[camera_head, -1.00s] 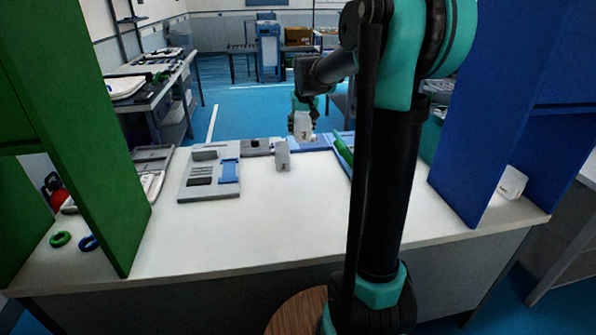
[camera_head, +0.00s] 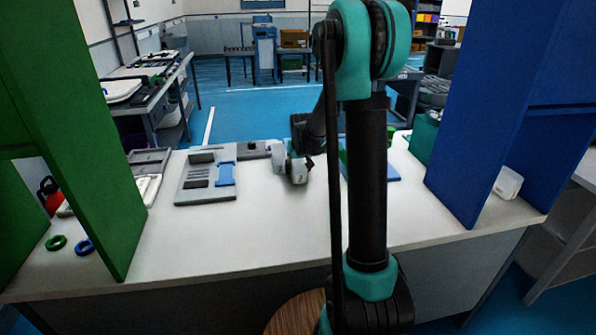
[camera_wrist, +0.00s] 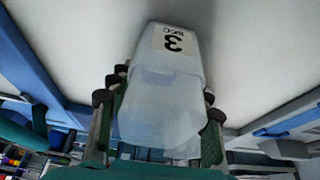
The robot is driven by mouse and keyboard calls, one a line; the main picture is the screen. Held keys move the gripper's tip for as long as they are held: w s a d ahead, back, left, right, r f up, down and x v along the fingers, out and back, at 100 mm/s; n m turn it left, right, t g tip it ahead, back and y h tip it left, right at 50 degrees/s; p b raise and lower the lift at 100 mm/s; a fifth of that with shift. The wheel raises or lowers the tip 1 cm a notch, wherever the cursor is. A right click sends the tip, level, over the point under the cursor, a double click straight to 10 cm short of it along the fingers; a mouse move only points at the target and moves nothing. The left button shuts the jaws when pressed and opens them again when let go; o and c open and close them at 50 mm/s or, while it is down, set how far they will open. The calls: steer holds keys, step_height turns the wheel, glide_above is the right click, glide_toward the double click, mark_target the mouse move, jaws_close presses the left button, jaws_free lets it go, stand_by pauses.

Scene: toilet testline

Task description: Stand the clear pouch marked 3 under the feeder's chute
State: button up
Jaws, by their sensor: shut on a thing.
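The clear pouch marked 3 (camera_wrist: 168,85) fills the middle of the wrist view, with its white label and black 3 at the top. My gripper (camera_wrist: 158,125) is shut on it, with a dark finger on each side. In the head view my gripper (camera_head: 304,160) holds the pouch (camera_head: 297,173) low over the white table; I cannot tell whether it touches the table. A similar pale container (camera_head: 278,157) stands close on its left. I cannot make out the feeder or its chute clearly; my arm hides part of the table's back right.
A grey panel with a blue part (camera_head: 206,178) lies left of the pouch on the white table (camera_head: 250,225). A green divider (camera_head: 85,150) and a blue divider (camera_head: 485,120) stand at the sides. The table's front middle is clear.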

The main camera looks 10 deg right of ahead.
steer(key=shift+f, duration=0.15)
steer(key=o, duration=0.9)
steer(key=shift+o, duration=0.2)
